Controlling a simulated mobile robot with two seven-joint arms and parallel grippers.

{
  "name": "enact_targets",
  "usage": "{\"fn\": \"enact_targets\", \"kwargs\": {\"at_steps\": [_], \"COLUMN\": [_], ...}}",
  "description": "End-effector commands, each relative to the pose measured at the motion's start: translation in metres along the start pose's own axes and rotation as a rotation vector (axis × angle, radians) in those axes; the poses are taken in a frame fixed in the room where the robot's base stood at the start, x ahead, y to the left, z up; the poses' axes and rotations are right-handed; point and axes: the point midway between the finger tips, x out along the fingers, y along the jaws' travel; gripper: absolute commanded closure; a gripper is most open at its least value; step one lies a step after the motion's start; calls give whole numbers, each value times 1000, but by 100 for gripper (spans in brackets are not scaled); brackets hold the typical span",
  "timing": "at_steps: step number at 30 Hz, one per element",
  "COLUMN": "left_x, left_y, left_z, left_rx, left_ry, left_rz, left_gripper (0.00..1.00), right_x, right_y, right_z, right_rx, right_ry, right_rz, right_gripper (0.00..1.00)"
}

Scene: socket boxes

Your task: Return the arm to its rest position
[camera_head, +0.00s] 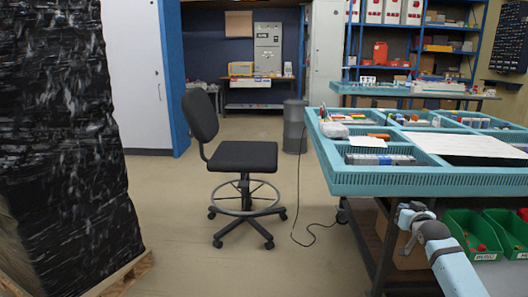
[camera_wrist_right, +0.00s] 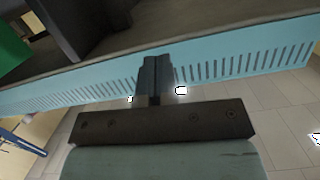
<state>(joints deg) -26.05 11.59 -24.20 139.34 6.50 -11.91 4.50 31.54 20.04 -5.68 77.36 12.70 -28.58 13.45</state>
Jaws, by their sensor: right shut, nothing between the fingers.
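My right gripper (camera_wrist_right: 155,64) shows in the right wrist view with its two dark fingers together and nothing between them. Its tips overlap the slotted blue side of the workbench in that view; whether they touch it I cannot tell. In the head view part of my right arm reaches in from the bottom right corner, below the front edge of the blue workbench (camera_head: 432,181). The fingers cannot be made out there. My left gripper and left arm are not in view.
Green bins (camera_head: 472,234) sit under the workbench, close to my right arm. A black office chair (camera_head: 243,156) stands on open floor left of the bench. A black-wrapped stack (camera_head: 65,130) on a pallet fills the left side. A cable (camera_head: 305,233) lies on the floor.

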Motion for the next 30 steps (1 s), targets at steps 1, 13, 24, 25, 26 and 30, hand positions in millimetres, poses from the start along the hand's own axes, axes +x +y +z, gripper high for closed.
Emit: {"fn": "enact_targets", "kwargs": {"at_steps": [1,13,24,25,26,30], "left_x": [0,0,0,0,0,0], "left_y": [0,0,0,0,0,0], "left_z": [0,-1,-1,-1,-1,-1], "left_rx": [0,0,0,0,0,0], "left_ry": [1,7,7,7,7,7], "left_rz": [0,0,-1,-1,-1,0], "left_gripper": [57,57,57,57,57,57], "right_x": [0,-53,-220,-239,-258,-333], "right_y": [-1,-69,-201,-212,-222,-254], "right_z": [-10,11,109,114,117,121], "right_rx": [-51,-273,-192,-176,-159,-82], "right_ry": [63,290,262,260,259,256], "right_rz": [-4,-117,-374,-397,-418,-493], "right_gripper": [100,100,100,100,100,100]}}
